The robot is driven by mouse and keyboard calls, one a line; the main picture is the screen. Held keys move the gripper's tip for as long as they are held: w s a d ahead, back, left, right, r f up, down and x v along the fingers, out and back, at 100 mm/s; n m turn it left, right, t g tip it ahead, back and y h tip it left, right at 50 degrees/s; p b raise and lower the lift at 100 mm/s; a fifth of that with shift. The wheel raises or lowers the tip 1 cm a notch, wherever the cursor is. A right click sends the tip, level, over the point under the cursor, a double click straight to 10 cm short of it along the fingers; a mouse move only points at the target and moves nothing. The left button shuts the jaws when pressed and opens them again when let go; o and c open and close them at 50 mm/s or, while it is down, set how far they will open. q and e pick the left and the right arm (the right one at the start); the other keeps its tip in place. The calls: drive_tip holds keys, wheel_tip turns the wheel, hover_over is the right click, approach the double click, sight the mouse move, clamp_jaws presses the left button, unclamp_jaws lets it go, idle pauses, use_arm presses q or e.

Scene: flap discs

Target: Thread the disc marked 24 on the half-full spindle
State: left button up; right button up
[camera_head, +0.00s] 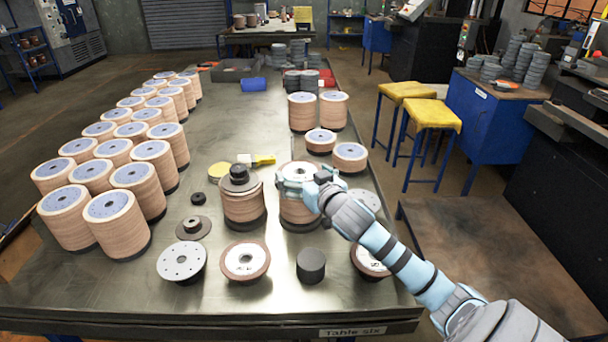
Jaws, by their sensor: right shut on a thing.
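My right gripper (305,182) reaches in from the right and is shut on a pale-faced disc (298,169), held over a stack of brown discs (299,210). The gripper covers part of the disc and the stack top, so I cannot tell whether they touch. No number is readable on the held disc. A thin upright rod (292,146) shows just behind the disc; I cannot tell whether it passes through it. Two shorter stacks (320,141) (350,157) stand behind to the right. My left gripper is not in view.
Loose discs (181,261) (246,261) (365,259) and a black cylinder (311,265) lie along the front. A stack with a dark cap (242,203) stands close left of the gripper. Tall stacks (116,224) fill the left side. A yellow-handled brush (262,159) lies behind.

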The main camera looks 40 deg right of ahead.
drive_tip(key=shift+f+b, duration=0.6)
drive_tip(key=shift+f, duration=0.65)
drive_tip(key=o, duration=0.8)
drive_tip(key=shift+f, duration=0.2)
drive_tip(key=shift+o, duration=0.8)
drive_tip(key=shift+r, duration=0.1)
drive_tip(key=v, duration=1.2)
